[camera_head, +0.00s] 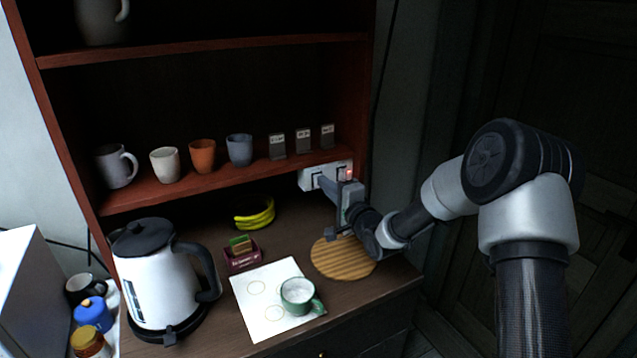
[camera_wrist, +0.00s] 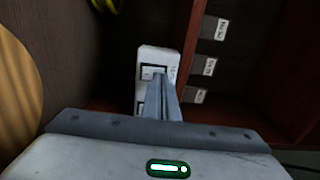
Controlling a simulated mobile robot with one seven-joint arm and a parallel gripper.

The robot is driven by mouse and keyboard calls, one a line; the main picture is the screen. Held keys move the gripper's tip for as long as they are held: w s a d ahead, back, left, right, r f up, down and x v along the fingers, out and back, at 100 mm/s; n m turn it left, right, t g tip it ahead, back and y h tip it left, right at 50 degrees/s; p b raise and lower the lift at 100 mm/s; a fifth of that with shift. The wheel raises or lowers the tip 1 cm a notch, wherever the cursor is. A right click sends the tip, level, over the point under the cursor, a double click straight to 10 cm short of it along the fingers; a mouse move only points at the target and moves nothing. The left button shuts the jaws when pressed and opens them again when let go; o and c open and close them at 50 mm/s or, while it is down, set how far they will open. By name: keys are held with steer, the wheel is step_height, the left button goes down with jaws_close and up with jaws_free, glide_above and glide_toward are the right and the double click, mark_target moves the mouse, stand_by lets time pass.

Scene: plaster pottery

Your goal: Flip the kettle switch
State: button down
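The white kettle (camera_head: 158,283) with a black lid and handle stands upright on its dark base at the left of the counter. A white switch panel (camera_head: 307,180) is on the edge of the lower shelf, with a lit red light (camera_head: 348,173) at its right. In the wrist view the panel (camera_wrist: 171,57) carries a label and two rocker switches; one switch (camera_wrist: 150,72) shows, the other is partly hidden by my fingers. My gripper (camera_head: 322,181) points at the panel, its fingers (camera_wrist: 158,74) together and empty. I cannot tell whether the tips touch a switch.
A round wooden board (camera_head: 340,262) lies below my gripper. A green mug (camera_head: 297,294) stands on a white sheet (camera_head: 255,315). Bananas (camera_head: 256,214) and a small box (camera_head: 241,258) lie behind. Cups and labelled tags (camera_head: 303,142) line the shelf above.

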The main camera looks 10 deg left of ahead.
steer(key=shift+v, duration=2.95)
steer(key=s+d+r+n+g+h, duration=0.2)
steer(key=s+d+r+n+h, duration=0.25)
steer(key=s+d, duration=0.35)
steer(key=s+d+r+n+g+h, duration=0.3)
steer(key=s+d+r+h, duration=0.25)
steer(key=s+d, duration=0.2)
steer(key=s+d+n+g, duration=0.2)
steer(key=s+n+g, duration=0.1)
steer(key=s, duration=2.1)
steer(key=shift+d+r+n+g+p, duration=0.35)
steer(key=shift+g+p, duration=0.1)
steer(key=shift+g, duration=0.25)
